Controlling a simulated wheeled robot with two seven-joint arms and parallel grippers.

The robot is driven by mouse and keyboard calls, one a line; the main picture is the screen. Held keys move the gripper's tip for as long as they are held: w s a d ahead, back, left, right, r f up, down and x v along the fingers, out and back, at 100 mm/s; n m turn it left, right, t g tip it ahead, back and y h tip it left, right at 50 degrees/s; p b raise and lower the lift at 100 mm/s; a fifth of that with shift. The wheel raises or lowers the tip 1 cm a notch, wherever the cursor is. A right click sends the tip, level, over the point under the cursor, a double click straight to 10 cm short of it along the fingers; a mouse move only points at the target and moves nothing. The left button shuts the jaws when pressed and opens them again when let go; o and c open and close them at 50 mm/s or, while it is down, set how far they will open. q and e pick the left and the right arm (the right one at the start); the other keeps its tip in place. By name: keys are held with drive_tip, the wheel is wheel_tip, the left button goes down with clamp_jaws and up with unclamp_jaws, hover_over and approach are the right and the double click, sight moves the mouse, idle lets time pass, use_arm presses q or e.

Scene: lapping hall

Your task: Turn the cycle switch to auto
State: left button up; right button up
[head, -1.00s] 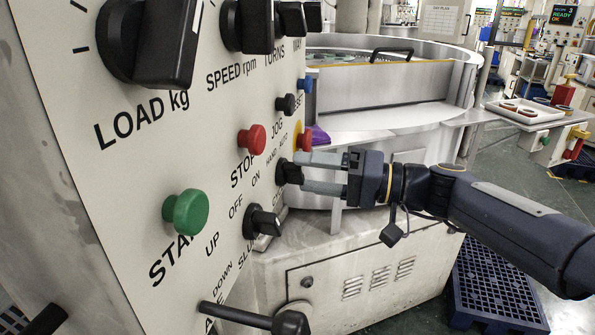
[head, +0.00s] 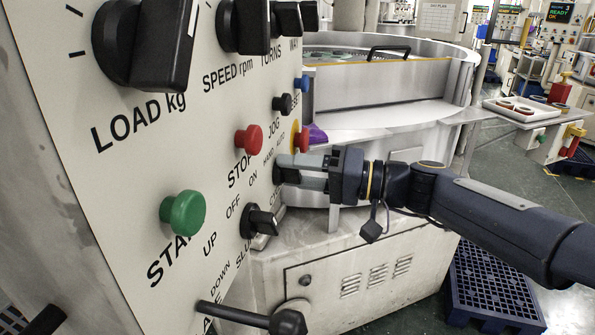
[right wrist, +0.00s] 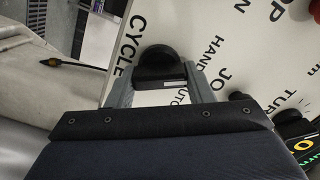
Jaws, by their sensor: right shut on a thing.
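The cycle switch is a small black knob (head: 277,173) on the pale control panel (head: 110,200), by the HAND and AUTO lettering. In the right wrist view the knob (right wrist: 160,65) has a bar grip with a short white mark, with CYCLE printed to its left and AUTO partly covered below right. My right gripper (head: 283,170) reaches in from the right and is shut on the knob, one grey finger on each side, as the right wrist view also shows (right wrist: 162,78). I cannot tell exactly which position the switch points to. My left gripper is out of view.
The round lapping machine (head: 390,85) stands behind my gripper. A blue pallet (head: 492,290) lies on the floor.

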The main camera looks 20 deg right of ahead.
drive_tip(key=shift+o, duration=0.2)
drive_tip(key=m, duration=0.3)
drive_tip(key=m+p, duration=0.1)
drive_tip(key=m, duration=0.1)
drive_tip(key=shift+m, duration=0.4)
drive_tip(key=m+p, duration=0.1)
drive_tip(key=m, duration=0.2)
drive_tip(key=shift+f+m+p, duration=0.1)
drive_tip(key=shift+m+p, duration=0.6)
drive_tip(key=shift+m, duration=1)
drive_tip(key=o, duration=1)
drive_tip(key=shift+c, duration=0.2)
